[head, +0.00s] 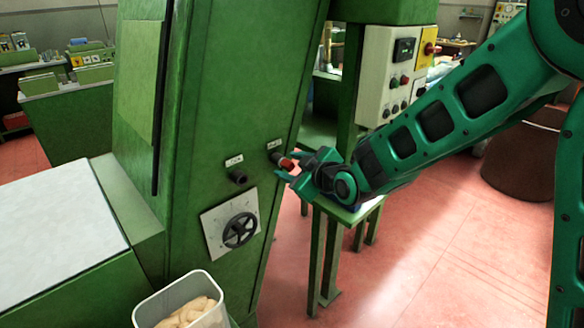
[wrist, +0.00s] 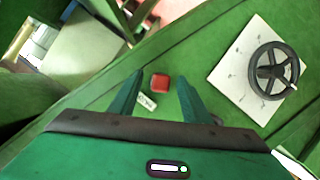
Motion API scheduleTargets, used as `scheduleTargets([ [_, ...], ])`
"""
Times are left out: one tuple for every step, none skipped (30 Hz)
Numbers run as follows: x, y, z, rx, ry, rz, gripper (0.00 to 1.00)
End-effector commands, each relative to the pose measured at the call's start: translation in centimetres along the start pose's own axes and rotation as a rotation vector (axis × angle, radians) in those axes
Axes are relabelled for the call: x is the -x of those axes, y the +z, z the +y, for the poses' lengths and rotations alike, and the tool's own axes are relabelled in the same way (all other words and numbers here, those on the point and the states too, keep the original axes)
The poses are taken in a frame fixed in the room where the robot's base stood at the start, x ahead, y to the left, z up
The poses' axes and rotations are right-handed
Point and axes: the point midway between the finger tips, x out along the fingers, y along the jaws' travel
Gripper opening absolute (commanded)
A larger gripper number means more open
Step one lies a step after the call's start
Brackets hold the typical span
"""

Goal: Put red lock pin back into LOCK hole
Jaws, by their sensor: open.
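The red lock pin (head: 286,162) sits in the right-hand dark socket on the green machine panel, under a small white label (head: 274,143). In the wrist view the pin's square red head (wrist: 160,82) shows between my two fingertips. My gripper (head: 288,168) is open at the pin, one finger on each side; I see no clear contact. The other dark socket (head: 238,177), lower left in the head view, looks empty under its own white label (head: 234,160). The label lettering is too small to read surely. In the wrist view that socket is mostly hidden by my right finger.
A black handwheel (head: 240,230) on a white plate is below the sockets; it also shows in the wrist view (wrist: 275,70). A bin of corks (head: 182,305) stands in front. A small green table (head: 350,212) and a control box (head: 390,75) are to the right.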

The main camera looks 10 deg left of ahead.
Motion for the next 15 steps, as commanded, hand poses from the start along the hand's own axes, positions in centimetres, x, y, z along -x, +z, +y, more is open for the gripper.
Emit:
scheduleTargets([
  [0.01, 0.0, 0.0, 0.0, 0.0, 0.0, 0.36],
  [0.01, 0.0, 0.0, 0.0, 0.0, 0.0, 0.29],
  [0.01, 0.0, 0.0, 0.0, 0.0, 0.0, 0.2],
  [0.01, 0.0, 0.0, 0.0, 0.0, 0.0, 0.12],
  [0.01, 0.0, 0.0, 0.0, 0.0, 0.0, 0.05],
  [0.01, -0.01, 0.0, 0.0, 0.0, 0.0, 0.02],
  [0.01, -0.01, 0.01, 0.0, 0.0, 0.0, 0.02],
  [0.01, -0.01, 0.01, 0.0, 0.0, 0.0, 0.02],
  [0.0, -0.01, 0.02, 0.0, 0.0, 0.0, 0.02],
  [0.0, -0.01, 0.02, 0.0, 0.0, 0.0, 0.02],
  [0.0, -0.01, 0.02, 0.0, 0.0, 0.0, 0.31],
  [0.0, -0.01, 0.02, 0.0, 0.0, 0.0, 0.41],
  [0.0, -0.01, 0.02, 0.0, 0.0, 0.0, 0.44],
  [0.0, 0.0, 0.02, 0.0, 0.0, 0.0, 0.44],
  [0.01, 0.0, 0.01, 0.0, 0.0, 0.0, 0.44],
])
